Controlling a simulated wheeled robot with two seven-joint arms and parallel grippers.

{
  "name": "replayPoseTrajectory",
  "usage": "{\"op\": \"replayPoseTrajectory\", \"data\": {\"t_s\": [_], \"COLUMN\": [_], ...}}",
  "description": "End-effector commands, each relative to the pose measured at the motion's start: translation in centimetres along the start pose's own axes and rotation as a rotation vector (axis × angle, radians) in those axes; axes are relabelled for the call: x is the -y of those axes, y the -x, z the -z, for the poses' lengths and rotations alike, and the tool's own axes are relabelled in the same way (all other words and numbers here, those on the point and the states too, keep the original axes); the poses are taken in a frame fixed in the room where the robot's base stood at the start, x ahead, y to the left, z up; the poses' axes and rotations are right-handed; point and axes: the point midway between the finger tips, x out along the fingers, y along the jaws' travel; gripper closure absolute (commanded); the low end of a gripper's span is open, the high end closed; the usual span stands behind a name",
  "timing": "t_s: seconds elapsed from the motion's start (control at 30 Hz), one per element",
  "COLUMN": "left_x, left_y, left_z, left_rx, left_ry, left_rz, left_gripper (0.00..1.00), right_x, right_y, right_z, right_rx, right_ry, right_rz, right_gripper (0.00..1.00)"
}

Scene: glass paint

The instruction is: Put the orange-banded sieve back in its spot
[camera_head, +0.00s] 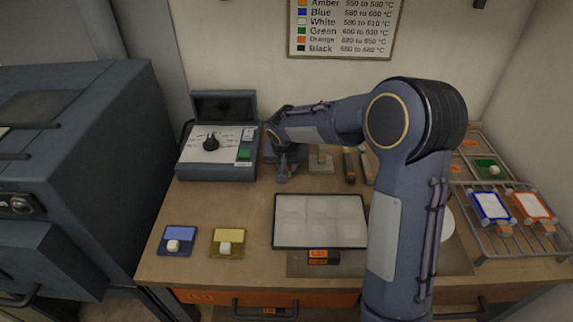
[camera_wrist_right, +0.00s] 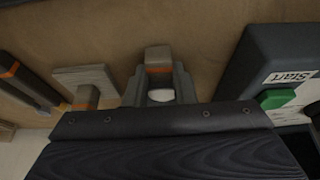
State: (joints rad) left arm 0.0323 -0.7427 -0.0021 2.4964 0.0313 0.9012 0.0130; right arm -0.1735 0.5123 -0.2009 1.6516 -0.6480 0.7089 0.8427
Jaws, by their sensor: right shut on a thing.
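My right gripper (camera_head: 284,168) is at the back of the bench, just right of the control box. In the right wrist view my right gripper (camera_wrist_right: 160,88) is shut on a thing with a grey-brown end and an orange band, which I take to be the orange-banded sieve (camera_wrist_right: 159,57). A pale oval shows between the fingers; the rest of the sieve is hidden by the gripper. In the head view I cannot make the sieve out. My left gripper is in neither view.
The control box (camera_head: 215,160) with a green button stands close left of the gripper. A block-like tool (camera_head: 320,160) and a dark orange-banded tool (camera_head: 349,165) stand close right. A pale panel (camera_head: 320,221), a blue tile (camera_head: 180,234), a yellow tile (camera_head: 228,237) and a wire rack (camera_head: 513,240) lie forward.

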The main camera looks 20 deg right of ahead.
Motion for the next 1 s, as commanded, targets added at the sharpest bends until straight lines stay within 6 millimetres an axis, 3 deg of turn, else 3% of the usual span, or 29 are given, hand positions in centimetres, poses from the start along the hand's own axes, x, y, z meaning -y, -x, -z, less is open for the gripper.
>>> {"op": "replayPoseTrajectory", "data": {"t_s": [0.73, 0.77, 0.93, 1.0], "left_x": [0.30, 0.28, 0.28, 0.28], "left_y": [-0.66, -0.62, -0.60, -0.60], "left_z": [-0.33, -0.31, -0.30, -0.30], "left_rx": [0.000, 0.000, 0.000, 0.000], "left_ry": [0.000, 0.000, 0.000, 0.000], "left_rz": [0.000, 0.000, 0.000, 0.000], "left_gripper": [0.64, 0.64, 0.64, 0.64], "right_x": [0.00, 0.00, 0.00, 0.00], "right_y": [-0.52, -0.48, -0.47, -0.48], "right_z": [-0.19, -0.17, -0.18, -0.18], "right_rx": [-0.001, -0.001, -0.001, 0.000], "right_ry": [0.000, 0.000, 0.000, 0.000], "right_rz": [0.000, 0.000, 0.000, 0.000], "right_gripper": [1.00, 0.74, 0.52, 0.52]}}
